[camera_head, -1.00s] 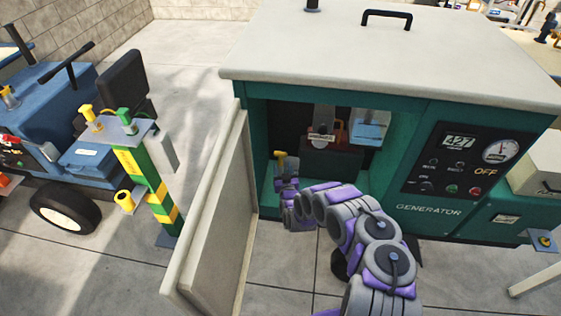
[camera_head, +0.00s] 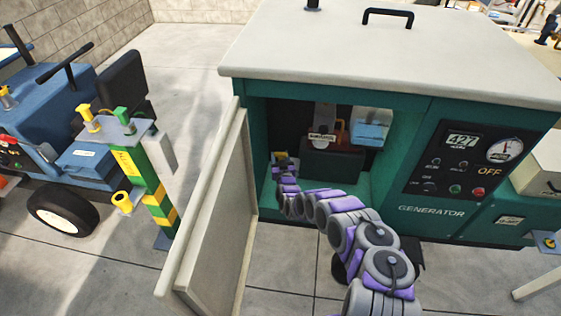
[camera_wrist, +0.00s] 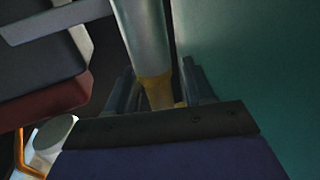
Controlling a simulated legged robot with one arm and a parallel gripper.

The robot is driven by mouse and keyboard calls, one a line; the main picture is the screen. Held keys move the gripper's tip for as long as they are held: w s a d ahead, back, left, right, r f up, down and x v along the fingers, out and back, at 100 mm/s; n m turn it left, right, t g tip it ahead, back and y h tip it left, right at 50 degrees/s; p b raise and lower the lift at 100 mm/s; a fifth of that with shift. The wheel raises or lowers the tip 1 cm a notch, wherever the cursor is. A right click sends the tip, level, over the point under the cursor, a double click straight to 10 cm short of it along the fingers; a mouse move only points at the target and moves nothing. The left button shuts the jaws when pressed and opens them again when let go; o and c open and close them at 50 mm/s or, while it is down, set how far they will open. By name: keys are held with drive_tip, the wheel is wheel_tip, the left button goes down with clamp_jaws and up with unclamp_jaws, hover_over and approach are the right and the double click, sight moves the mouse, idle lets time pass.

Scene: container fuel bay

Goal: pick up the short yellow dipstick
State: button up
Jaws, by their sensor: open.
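A small yellow piece (camera_head: 279,157), which looks like the dipstick's handle, shows in the head view inside the open generator bay at its left. It is mostly hidden by my gripper (camera_head: 285,163). In the wrist view a grey tube (camera_wrist: 141,35) with a yellow end (camera_wrist: 156,92) runs down between the two dark fingers of my gripper (camera_wrist: 160,88). The fingers stand apart on either side of the yellow part. I cannot tell whether they touch it. The lower part is hidden behind the gripper's dark edge.
The green generator (camera_head: 430,180) surrounds the bay, with its pale door (camera_head: 215,215) swung open at left. A green wall (camera_wrist: 250,80) is close at right in the wrist view. A dark box (camera_head: 330,165) sits deeper inside. A striped post (camera_head: 155,190) bears other yellow and green handles.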

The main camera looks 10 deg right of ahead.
drive_tip(key=shift+c, duration=0.2)
clamp_jaws()
idle(0.3)
drive_tip(key=shift+r, duration=0.2)
wheel_tip(320, 180, up, 18)
drive_tip(key=p, duration=0.5)
idle(0.5)
drive_tip(key=shift+f, duration=0.15)
